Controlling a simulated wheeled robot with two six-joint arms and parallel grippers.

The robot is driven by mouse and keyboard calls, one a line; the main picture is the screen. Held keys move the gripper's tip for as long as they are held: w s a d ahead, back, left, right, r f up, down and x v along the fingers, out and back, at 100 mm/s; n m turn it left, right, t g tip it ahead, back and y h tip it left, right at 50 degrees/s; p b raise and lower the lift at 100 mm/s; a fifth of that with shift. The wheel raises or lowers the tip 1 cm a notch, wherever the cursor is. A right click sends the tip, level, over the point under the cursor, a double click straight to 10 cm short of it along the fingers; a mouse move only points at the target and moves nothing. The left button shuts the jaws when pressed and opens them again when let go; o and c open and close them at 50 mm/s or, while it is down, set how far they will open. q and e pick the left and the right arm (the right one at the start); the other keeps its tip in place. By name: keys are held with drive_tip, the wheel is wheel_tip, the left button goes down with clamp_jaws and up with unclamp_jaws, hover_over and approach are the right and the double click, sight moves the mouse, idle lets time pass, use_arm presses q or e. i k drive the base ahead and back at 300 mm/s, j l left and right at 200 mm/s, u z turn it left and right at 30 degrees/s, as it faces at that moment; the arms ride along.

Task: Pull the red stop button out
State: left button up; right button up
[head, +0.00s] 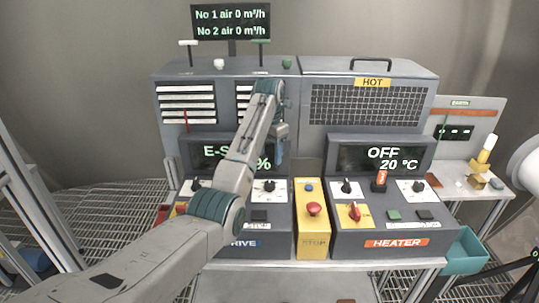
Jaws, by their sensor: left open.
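The red stop button (314,209) is a mushroom-shaped head on the front of a yellow box (311,243) marked STOP. The box stands between two grey consoles, with a small blue button (309,187) above the red one. My left arm comes in from the lower left, and its wrist bends over in front of the left console. My left gripper (280,154) points down, open, above and to the left of the red button and apart from it. Its fingertips are small and partly hidden by my arm. My right gripper does not show.
The left display (217,152) reads "E-S…" behind my arm. The heater console (393,225), with a red rotary switch (355,212), stands right of the yellow box. A mesh HOT housing (365,105) is behind. A teal bin (465,252) hangs at the right.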

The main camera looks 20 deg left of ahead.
sight(314, 208)
drive_tip(key=k+l, duration=0.2)
drive_tip(key=k, duration=0.3)
drive_tip(key=k+l, duration=0.2)
drive_tip(key=k, duration=0.25)
